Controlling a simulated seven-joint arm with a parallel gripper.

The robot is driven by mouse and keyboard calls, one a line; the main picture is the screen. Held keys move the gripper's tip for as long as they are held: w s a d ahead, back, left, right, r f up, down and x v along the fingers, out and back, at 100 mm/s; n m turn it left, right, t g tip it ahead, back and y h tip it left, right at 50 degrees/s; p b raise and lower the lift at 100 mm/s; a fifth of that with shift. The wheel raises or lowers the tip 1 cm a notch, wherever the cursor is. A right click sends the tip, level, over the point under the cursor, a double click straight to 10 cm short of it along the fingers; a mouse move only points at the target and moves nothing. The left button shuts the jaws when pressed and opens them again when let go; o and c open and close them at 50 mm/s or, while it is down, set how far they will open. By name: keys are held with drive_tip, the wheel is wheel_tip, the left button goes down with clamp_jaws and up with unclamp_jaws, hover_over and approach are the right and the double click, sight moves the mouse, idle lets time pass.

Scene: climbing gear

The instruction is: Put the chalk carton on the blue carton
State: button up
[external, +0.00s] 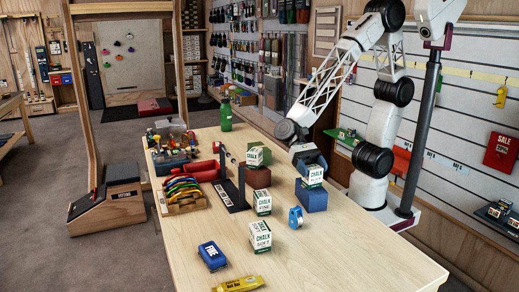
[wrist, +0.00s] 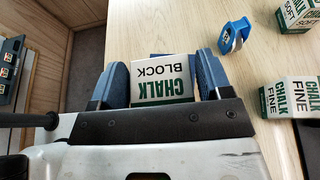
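The white and green chalk carton marked "CHALK BLOCK" (wrist: 162,82) sits between the two blue fingers of my gripper (wrist: 160,85), which appear to press on both its sides. In the external view my gripper (external: 309,160) points down, with the chalk carton (external: 313,176) at its fingertips. The blue carton (external: 312,199) stands on the table directly below the chalk carton. They look touching or nearly so; I cannot tell if the chalk carton rests on it. In the wrist view only a blue edge shows behind the chalk carton.
Chalk cartons marked FINE (external: 262,203) and SOFT (external: 260,236) stand to the left on the table (external: 340,255). A blue tape roll (external: 296,217) is close in front. Another carton (external: 258,156) sits on a red-brown box (external: 257,178) beside a black stand (external: 232,195). The front right is clear.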

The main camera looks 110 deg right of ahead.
drive_tip(key=shift+o, duration=1)
drive_tip(key=shift+r, duration=0.2)
drive_tip(key=v, duration=1.2)
drive_tip(key=shift+f, duration=0.1)
